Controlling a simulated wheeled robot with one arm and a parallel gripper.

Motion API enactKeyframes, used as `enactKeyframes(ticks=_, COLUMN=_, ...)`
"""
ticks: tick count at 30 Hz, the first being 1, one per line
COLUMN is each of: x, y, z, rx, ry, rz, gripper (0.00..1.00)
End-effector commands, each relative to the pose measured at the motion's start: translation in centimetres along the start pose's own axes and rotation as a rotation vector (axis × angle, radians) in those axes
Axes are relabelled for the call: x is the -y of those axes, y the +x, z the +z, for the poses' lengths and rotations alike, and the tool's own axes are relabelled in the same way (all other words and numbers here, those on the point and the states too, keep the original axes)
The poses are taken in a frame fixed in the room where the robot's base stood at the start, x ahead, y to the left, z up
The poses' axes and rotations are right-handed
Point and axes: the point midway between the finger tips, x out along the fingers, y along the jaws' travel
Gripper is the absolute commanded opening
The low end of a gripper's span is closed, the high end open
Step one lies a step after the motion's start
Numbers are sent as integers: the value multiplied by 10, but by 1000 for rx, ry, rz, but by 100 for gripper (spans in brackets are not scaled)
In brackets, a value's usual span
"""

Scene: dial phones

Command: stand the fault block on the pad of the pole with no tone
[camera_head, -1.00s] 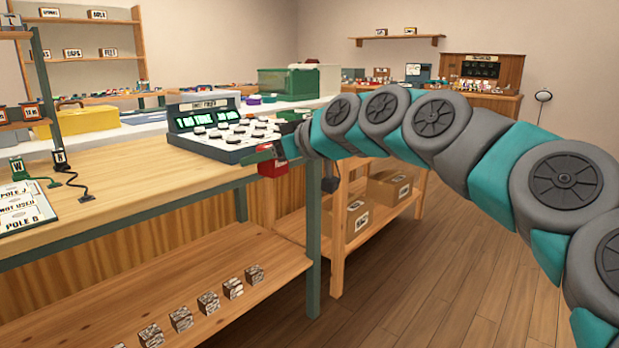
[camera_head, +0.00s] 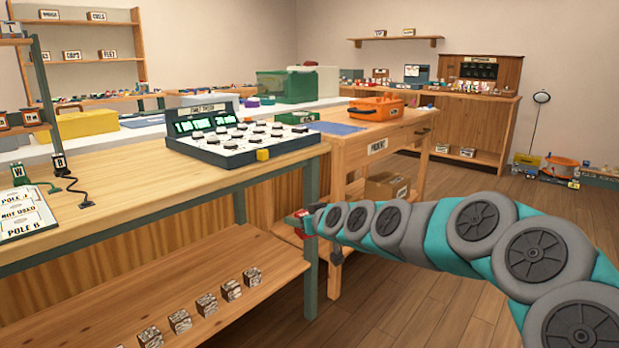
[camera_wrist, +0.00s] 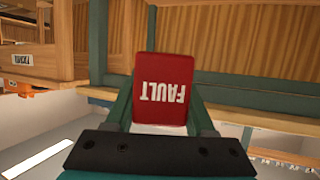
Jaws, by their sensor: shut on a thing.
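The fault block (camera_wrist: 161,75) is red with white FAULT lettering, upside down in the wrist view, between the two fingers of my gripper (camera_wrist: 160,105). My gripper is shut on it. In the head view my gripper (camera_head: 302,222) is low beside the front right corner of the bench (camera_head: 130,215), and only a little red of the block shows. The fault tester (camera_head: 240,140), with a lit green display and many buttons, stands on the bench. White cards (camera_head: 22,212) at the left edge read POLE J, NOT USED and POLE B.
Green W (camera_head: 19,175) and black B (camera_head: 60,165) clips with leads stand near the cards. Several printed blocks (camera_head: 206,305) lie on the lower shelf. A wooden table (camera_head: 375,145) with an orange basket stands behind my gripper. The bench's middle is clear.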

Motion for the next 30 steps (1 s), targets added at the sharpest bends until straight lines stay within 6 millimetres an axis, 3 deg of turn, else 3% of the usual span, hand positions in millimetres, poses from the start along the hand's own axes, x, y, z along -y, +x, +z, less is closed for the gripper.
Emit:
enactKeyframes(ticks=1, x=-15, y=4, z=22, rx=10, ry=21, rz=40, gripper=0)
enactKeyframes(ticks=5, x=-53, y=9, z=73, rx=10, ry=67, rz=153, gripper=0)
enactKeyframes(ticks=9, x=-90, y=2, z=127, rx=14, ry=115, rz=274, gripper=0)
enactKeyframes(ticks=15, x=-125, y=-18, z=187, rx=21, ry=161, rz=410, gripper=0)
enactKeyframes(ticks=21, x=-140, y=-30, z=212, rx=24, ry=180, rz=475, gripper=0)
enactKeyframes(ticks=30, x=-141, y=-31, z=214, rx=23, ry=181, rz=482, gripper=0)
